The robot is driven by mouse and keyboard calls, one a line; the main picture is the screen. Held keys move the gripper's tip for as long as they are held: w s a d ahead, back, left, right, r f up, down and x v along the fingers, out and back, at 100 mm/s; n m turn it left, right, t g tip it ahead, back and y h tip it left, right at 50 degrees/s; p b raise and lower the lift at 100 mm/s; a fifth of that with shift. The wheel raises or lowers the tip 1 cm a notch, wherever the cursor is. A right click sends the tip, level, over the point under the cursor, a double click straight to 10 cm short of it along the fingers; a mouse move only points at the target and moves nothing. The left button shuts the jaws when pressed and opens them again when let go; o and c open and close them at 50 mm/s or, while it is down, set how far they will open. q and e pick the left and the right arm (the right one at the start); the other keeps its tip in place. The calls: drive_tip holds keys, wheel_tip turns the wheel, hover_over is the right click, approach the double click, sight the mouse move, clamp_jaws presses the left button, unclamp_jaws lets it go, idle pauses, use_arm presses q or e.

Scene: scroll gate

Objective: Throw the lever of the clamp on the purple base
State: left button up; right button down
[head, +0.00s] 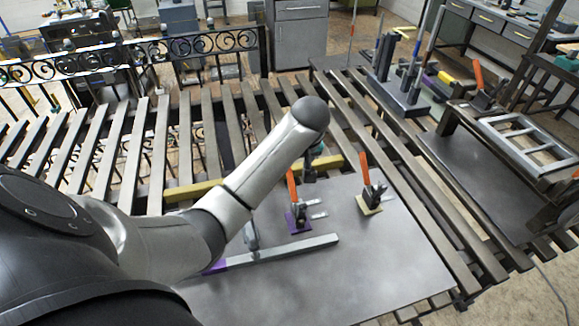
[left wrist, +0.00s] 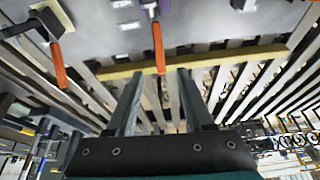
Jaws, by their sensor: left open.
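The clamp on the purple base (head: 298,222) stands on a grey metal plate with its orange lever (head: 291,185) standing up. In the left wrist view this orange lever (left wrist: 158,45) hangs down from the top, its free end between my fingertips. My left gripper (left wrist: 160,74) is open, with a finger on each side of the lever's end; I see no clear contact. In the head view the left gripper (head: 309,172) is mostly hidden under my arm's end. A second clamp on a yellow base (head: 369,205), orange lever (head: 364,168) up, stands to the right. My right gripper is out of view.
The grey plate (head: 400,265) lies on a slatted bench and is bare at its front right. A grey bar (head: 285,249) lies before the purple-based clamp. A yellow bar (head: 190,190) runs behind. Dark upright blocks (head: 400,90) stand at the back right.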

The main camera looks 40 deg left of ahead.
sight(290, 174)
use_arm(q)
drive_tip(key=shift+n, duration=0.3)
drive_tip(key=b+x, duration=0.1)
drive_tip(key=x, duration=0.3)
drive_tip(key=w+b+x, duration=0.1)
drive_tip(key=x, duration=0.3)
drive_tip(key=a+x, duration=0.1)
drive_tip(key=x, duration=0.4)
drive_tip(key=shift+w+a+r+b, duration=0.1)
drive_tip(key=shift+w+r+b, duration=0.05)
drive_tip(key=shift+r+b, duration=0.3)
drive_tip(key=shift+x, duration=0.9)
clamp_jaws()
